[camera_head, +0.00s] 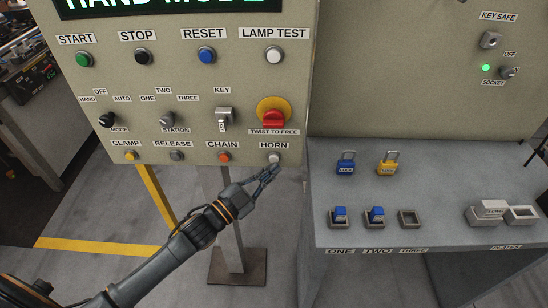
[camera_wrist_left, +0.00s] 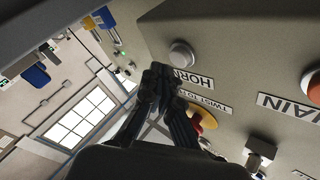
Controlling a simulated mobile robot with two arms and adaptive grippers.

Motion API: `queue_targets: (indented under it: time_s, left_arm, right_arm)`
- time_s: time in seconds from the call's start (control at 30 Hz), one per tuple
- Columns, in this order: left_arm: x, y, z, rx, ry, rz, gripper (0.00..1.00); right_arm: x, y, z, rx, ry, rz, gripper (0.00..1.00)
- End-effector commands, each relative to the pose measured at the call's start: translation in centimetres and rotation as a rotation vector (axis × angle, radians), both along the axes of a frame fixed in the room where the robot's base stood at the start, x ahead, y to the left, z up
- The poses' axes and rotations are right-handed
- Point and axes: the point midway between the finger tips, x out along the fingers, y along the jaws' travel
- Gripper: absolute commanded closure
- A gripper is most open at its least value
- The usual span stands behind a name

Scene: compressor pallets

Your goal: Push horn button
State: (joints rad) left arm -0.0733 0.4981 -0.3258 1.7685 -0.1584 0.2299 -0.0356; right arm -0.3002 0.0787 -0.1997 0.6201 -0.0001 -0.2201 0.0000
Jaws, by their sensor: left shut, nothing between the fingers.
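The horn button (camera_head: 274,158) is a small white-grey button at the lower right of the control panel, under the HORN label. It also shows in the left wrist view (camera_wrist_left: 182,54) as a pale round cap in a metal ring. My left gripper (camera_head: 273,170) is shut and empty, with its fingertips just below the button in the head view. In the left wrist view its closed fingertips (camera_wrist_left: 160,72) are near the HORN label, beside the button. I cannot tell whether they touch the panel. My right gripper is not in view.
The orange CHAIN button (camera_head: 224,157) is left of the horn button. The red twist-to-free knob (camera_head: 273,115) is above it. To the right, a grey shelf (camera_head: 450,215) carries a blue padlock (camera_head: 346,166) and a yellow padlock (camera_head: 387,167).

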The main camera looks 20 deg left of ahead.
Motion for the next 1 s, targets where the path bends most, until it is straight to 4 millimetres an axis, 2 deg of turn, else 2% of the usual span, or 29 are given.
queue_targets:
  time_s: [1.0]
  left_arm:
    - [1.09, 0.32, 0.01, 0.0, 0.0, 0.0, 1.0]
  right_arm:
    - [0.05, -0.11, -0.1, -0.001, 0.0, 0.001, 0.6]
